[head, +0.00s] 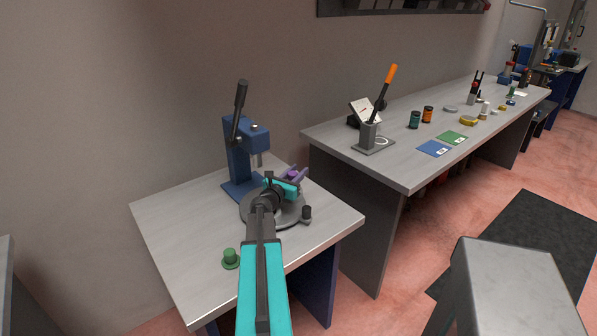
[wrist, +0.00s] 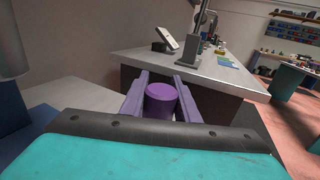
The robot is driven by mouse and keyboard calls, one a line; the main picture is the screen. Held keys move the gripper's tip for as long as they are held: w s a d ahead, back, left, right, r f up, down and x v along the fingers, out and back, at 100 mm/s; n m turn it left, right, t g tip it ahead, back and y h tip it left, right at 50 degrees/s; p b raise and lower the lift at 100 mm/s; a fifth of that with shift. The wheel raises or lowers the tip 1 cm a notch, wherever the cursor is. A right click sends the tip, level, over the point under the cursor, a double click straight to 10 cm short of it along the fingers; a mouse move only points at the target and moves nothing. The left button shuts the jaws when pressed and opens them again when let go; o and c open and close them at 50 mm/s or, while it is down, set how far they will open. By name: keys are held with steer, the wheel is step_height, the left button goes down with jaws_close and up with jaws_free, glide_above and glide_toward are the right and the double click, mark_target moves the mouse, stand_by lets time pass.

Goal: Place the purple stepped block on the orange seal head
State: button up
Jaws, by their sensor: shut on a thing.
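The purple stepped block (head: 293,174) is held in my gripper (head: 291,177), above the near bench by the blue press. In the wrist view the purple block (wrist: 161,101) shows as a purple cylinder between the two fingers of my gripper (wrist: 162,88), which are shut on it. Its lower part is hidden behind the gripper body. I cannot pick out an orange seal head for certain. The orange things in the head view are an orange can (head: 428,114) and an orange lever grip (head: 391,73), both on the far bench.
The blue press (head: 238,160) with a dark lever stands behind my gripper. A grey round plate (head: 288,213) lies under my arm, with a black knob (head: 306,213) at its edge. A green knob (head: 230,257) sits at the front left. Blue and green cards (head: 436,148) lie on the far bench.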

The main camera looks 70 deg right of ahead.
steer(key=o, duration=1.1)
steer(key=shift+o, duration=0.2)
steer(key=shift+r, duration=0.2)
steer(key=shift+w+a+b, duration=0.35)
steer(key=shift+a+b, duration=0.05)
steer(key=shift+a, duration=1.55)
steer(key=shift+w+a+b, duration=0.35)
steer(key=shift+a+b, duration=0.1)
steer(key=shift+a, duration=1.55)
steer(key=shift+w+a+b, duration=0.35)
steer(key=shift+a+b, duration=0.05)
steer(key=shift+a, duration=1.55)
